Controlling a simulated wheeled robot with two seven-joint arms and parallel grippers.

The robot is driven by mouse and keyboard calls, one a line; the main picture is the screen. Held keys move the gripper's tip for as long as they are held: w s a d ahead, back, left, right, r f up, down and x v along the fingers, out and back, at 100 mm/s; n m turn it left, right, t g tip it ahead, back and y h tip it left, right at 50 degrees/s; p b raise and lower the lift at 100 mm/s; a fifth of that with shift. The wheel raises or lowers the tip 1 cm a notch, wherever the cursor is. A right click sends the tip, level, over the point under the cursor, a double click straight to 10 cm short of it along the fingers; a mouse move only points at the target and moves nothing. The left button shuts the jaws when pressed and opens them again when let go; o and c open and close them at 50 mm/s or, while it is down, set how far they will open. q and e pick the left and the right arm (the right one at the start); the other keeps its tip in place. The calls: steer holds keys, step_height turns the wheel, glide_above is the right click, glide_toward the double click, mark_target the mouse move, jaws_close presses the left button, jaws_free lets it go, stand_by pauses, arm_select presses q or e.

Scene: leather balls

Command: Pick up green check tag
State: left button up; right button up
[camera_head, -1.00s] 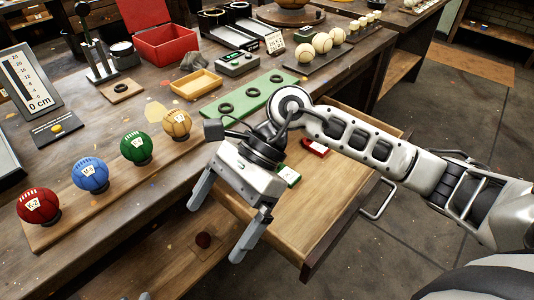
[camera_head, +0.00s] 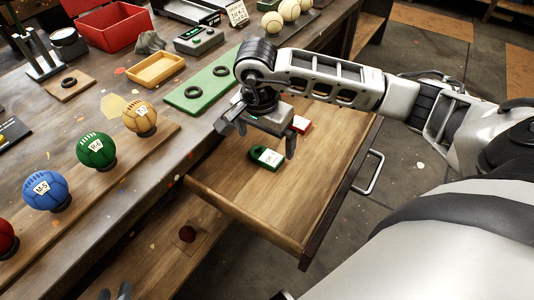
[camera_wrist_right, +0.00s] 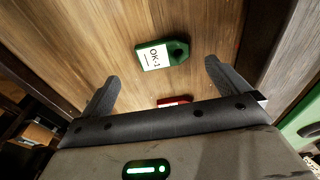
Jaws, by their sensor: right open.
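The green check tag (camera_head: 266,158) lies flat in the open wooden drawer (camera_head: 240,203). It has a white label, which reads "OK-1" in the right wrist view (camera_wrist_right: 162,55). My right gripper (camera_head: 257,141) is open and empty above the drawer, just behind the tag in the head view. In the right wrist view the tag lies ahead of the gap between the open fingers (camera_wrist_right: 160,72), apart from both. Only the tips of my left gripper (camera_head: 115,291) show at the bottom left edge of the head view; its opening is unclear.
A red tag (camera_head: 301,124) lies deeper in the drawer, partly hidden by my gripper in the right wrist view (camera_wrist_right: 175,101). Several colored balls, including a green one (camera_head: 96,150), stand on the bench. A green board (camera_head: 196,91) with rings lies behind.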

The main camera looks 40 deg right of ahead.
mark_target(266, 155)
steer(key=f, duration=0.5)
steer(key=shift+w+d+f, duration=0.25)
steer(key=shift+w+f, duration=0.05)
steer(key=shift+w, duration=0.05)
steer(key=shift+c, duration=0.3)
steer(key=c, duration=1)
